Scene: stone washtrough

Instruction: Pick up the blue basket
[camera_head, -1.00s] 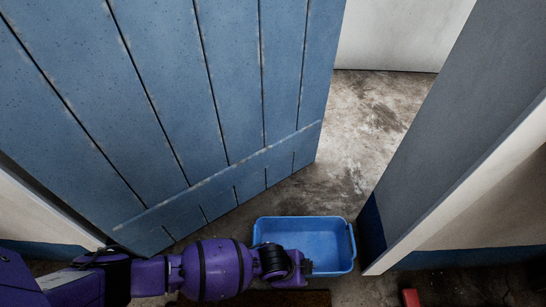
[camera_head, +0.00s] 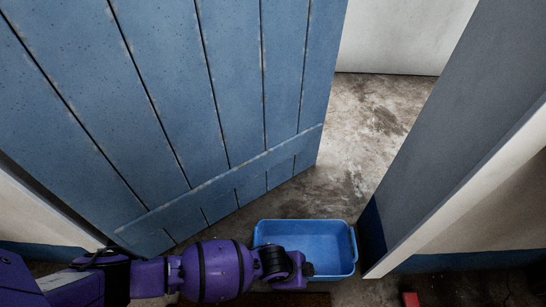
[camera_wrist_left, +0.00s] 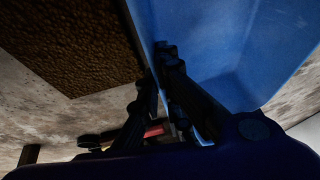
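The blue basket (camera_head: 325,237) is an open rectangular tub, standing on the floor in the doorway at the lower middle of the head view. My left gripper (camera_head: 308,269) reaches its near wall from the left and covers part of the near left corner. In the left wrist view, the fingers (camera_wrist_left: 157,78) come together on the basket's wall, one inside the basket (camera_wrist_left: 215,40) and one outside. They look shut on the wall, though the dark picture hides the exact contact. My right gripper is in neither view.
A blue plank door (camera_head: 170,110) stands behind and left of the basket. A grey door or panel (camera_head: 440,130) is close on its right. A brown mat (camera_wrist_left: 70,40) lies beside the basket. A small red block (camera_head: 410,299) is at lower right. Concrete floor beyond is clear.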

